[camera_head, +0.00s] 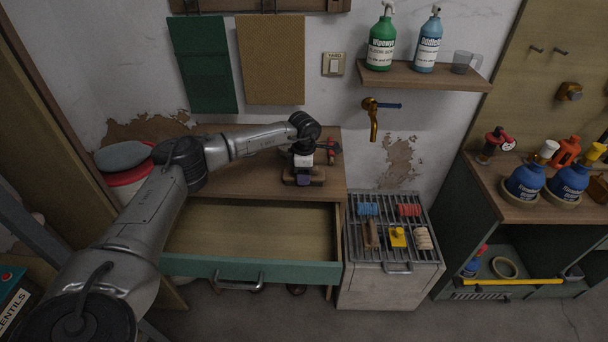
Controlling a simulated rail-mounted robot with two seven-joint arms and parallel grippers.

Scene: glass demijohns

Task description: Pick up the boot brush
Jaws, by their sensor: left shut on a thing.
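My left gripper (303,165) reaches over the wooden top of the drawer cabinet, its jaws pointing down. It is shut on a low brown thing, which looks like the boot brush (317,182). The gripper covers its middle, and only its brown ends show. It is at the right part of the cabinet top, just behind the open drawer; I cannot tell if it touches the top. My right gripper is not in view.
The green-fronted drawer (205,268) is pulled out and looks empty. A red-handled tool (332,148) is close behind the gripper. A slatted rack (390,258) to the right holds several brushes and small things. A brass tap (373,122) juts from the wall.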

